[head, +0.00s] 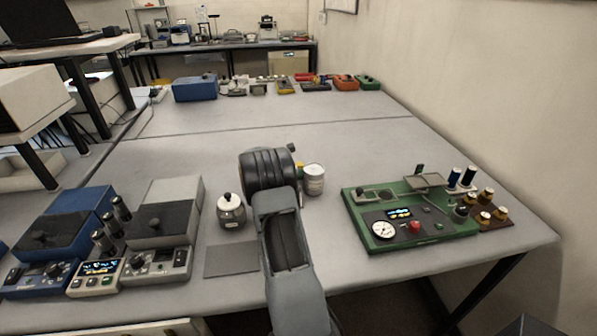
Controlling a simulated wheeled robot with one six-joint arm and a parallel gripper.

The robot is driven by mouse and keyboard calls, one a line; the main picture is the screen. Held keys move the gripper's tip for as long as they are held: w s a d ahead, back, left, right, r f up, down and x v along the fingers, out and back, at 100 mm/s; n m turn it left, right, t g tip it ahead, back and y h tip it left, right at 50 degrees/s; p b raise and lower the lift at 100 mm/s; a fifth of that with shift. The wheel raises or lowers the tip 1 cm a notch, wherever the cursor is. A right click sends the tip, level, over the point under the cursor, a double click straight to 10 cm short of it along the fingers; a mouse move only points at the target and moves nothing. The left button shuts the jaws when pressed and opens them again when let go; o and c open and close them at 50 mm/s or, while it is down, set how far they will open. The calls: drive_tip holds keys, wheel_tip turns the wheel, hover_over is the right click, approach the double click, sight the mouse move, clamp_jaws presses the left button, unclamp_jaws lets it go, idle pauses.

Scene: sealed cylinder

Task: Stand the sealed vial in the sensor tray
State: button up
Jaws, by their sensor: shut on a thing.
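My arm reaches up the middle of the head view, and its dark wrist hides my gripper's fingers and whatever lies between them. A small yellow and green bit (300,169) shows at the wrist's right edge; I cannot tell what it is. I cannot make out a sealed vial in my gripper. The green instrument board (459,222) at the right carries a dial, a small display, a red button and a raised grey plate (425,180). Which part is the sensor tray is unclear.
A white tin (314,182) stands just right of my wrist, a lidded pot (231,211) to its left. A grey mat (231,260) lies in front of the pot. Blue and grey instruments (153,227) fill the left. The table's middle behind my wrist is clear.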

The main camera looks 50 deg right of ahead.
drive_tip(key=o, duration=0.5)
drive_tip(key=shift+f, duration=0.1)
drive_tip(key=o, duration=0.4)
drive_tip(key=shift+o, duration=0.2)
